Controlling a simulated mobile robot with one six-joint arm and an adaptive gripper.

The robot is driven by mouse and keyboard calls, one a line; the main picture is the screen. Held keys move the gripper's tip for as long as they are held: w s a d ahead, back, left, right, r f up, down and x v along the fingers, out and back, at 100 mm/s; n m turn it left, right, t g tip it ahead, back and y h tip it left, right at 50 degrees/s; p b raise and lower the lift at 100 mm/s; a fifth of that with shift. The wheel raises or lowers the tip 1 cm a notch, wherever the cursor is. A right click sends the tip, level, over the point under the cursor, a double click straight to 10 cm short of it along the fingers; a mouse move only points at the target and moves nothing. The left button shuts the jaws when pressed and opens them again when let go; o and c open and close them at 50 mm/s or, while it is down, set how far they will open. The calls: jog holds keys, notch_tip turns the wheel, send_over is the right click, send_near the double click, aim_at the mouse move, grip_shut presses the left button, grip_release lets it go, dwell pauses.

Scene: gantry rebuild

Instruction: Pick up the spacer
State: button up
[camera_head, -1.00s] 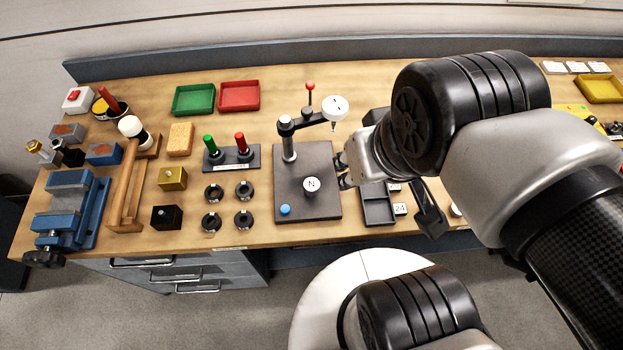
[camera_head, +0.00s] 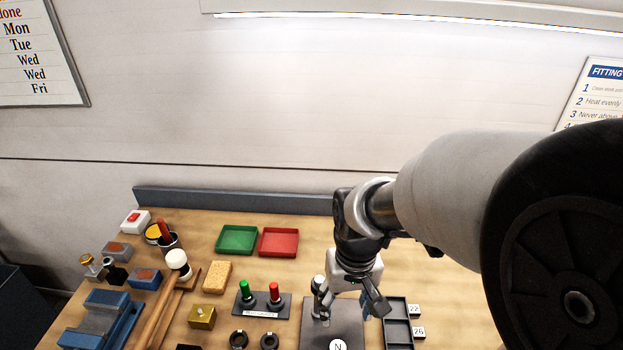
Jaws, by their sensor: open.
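No part is clearly labelled as the spacer, so I cannot tell which one it is. A round white-topped piece marked N (camera_head: 338,345) sits on the dark stand plate (camera_head: 356,322), cut off by the bottom edge. Two black ring-shaped parts, a left one (camera_head: 239,339) and a right one (camera_head: 269,341), lie on the bench left of the plate. My gripper (camera_head: 354,298) is open above the back part of the plate, beside the stand's post (camera_head: 319,288). Nothing shows between its fingers. My arm hides the stand's dial.
A peg block (camera_head: 262,305) with green and red pegs stands left of the plate. Green (camera_head: 237,240) and red (camera_head: 278,242) trays lie behind. A dark divided tray (camera_head: 398,320) is to the right. A low rail (camera_head: 235,200) borders the bench's back.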

aim_at(338, 349)
jog(key=f+b, duration=0.5)
jog(key=f, duration=1.3)
jog(key=shift+a+f, duration=0.15)
jog(key=shift+a, duration=0.05)
jog(key=shift+c, duration=0.3)
jog(key=c, duration=1.2)
jog(key=shift+r, duration=0.2)
